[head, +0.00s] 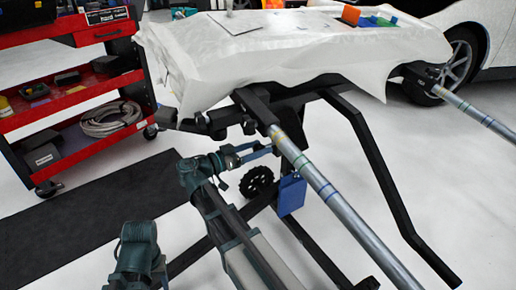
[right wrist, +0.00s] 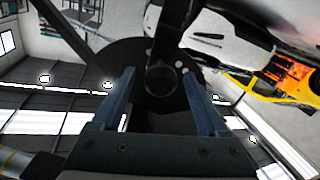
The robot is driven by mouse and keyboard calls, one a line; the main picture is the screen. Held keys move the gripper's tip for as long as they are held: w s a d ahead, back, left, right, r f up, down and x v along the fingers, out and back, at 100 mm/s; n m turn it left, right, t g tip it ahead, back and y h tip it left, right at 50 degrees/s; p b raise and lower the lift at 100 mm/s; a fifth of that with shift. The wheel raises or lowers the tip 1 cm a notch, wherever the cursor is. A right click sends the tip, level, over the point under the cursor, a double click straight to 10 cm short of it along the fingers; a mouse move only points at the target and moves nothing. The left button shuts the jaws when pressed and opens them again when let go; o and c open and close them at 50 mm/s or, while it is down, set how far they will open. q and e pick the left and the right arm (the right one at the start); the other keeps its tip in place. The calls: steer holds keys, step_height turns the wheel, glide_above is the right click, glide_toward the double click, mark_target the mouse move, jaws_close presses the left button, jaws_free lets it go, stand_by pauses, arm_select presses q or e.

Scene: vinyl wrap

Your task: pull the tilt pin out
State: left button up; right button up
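My right gripper (head: 270,149) is open, its two blue fingers pointing right toward the black stand frame (head: 374,160) below the covered panel. In the right wrist view the open fingers (right wrist: 159,76) stand on either side of a dark round end (right wrist: 160,79) in front of a dark disc (right wrist: 112,66). This round end may be the tilt pin, but I cannot tell for sure. No contact with the fingers is visible. The pin is not clearly made out in the head view.
A white-draped panel (head: 290,48) lies on the stand, with a silver striped tube (head: 325,190) slanting below it. A blue tag (head: 291,194) hangs near a black knob wheel (head: 257,181). A red tool cart (head: 75,92) stands left. Light floor is clear at right.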

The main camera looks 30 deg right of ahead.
steer(key=a, duration=1.3)
steer(key=shift+s+a, duration=0.3)
steer(key=shift+a, duration=0.1)
